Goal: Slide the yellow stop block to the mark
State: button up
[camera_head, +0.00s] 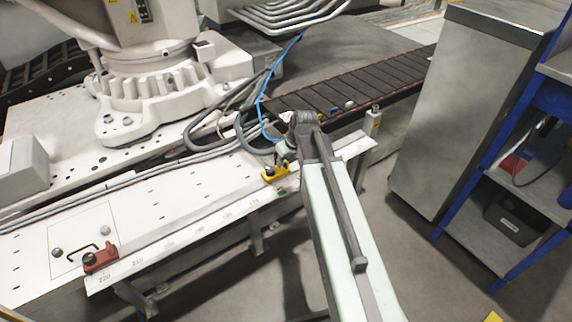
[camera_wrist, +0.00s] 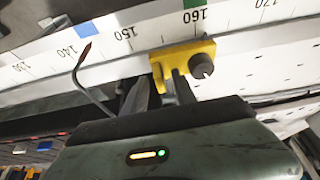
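The yellow stop block (camera_head: 275,174) sits on the front rail of the white bench in the head view. In the wrist view the yellow block (camera_wrist: 176,54) has a dark round knob (camera_wrist: 203,66) and stands near 160 on the scale. My gripper's (camera_wrist: 160,84) dark fingers are at the block, one either side of its downward yellow tab; whether they press on it I cannot tell. A blue mark (camera_wrist: 87,29) lies between 140 and 150, and a green mark (camera_wrist: 194,3) is by 160. The head view hides the fingertips behind my wrist.
A thin red-tipped rod (camera_wrist: 87,50) points at the scale beside the gripper. Cables (camera_head: 225,137) lie behind on the bench. A grey cabinet (camera_head: 455,110) stands at the right.

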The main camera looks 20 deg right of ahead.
jog(key=shift+r, duration=0.1)
jog(key=shift+c, duration=0.3)
grip_shut()
dwell(0.9)
